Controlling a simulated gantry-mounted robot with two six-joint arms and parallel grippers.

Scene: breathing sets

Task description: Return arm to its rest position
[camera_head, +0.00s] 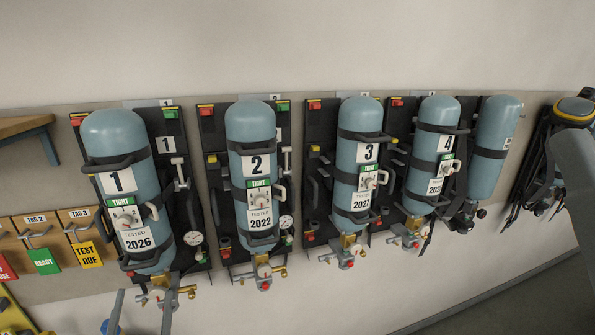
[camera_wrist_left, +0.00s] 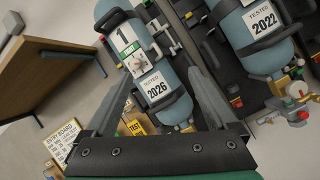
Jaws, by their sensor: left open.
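My left gripper (camera_head: 146,290) shows at the bottom left of the head view, its two grey fingers apart. In the left wrist view its fingers (camera_wrist_left: 160,78) are spread with nothing held between them. Blue cylinder 1 (camera_head: 105,135), labelled 2026, hangs upright on its black backplate just above the fingers. In the left wrist view cylinder 1 (camera_wrist_left: 172,102) appears tilted beyond and between the fingers, apparently clear of them. The fingers partly cover the brass valve (camera_head: 160,292) under cylinder 1 in the head view. My right gripper is not seen.
Cylinder 2 (camera_head: 250,125), cylinder 3 (camera_head: 358,118), cylinder 4 (camera_head: 438,110) and another cylinder (camera_head: 497,125) line the wall to the right. Tags READY (camera_head: 44,261) and TEST DUE (camera_head: 88,255) hang at left. A wooden shelf (camera_head: 22,126) juts out at upper left.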

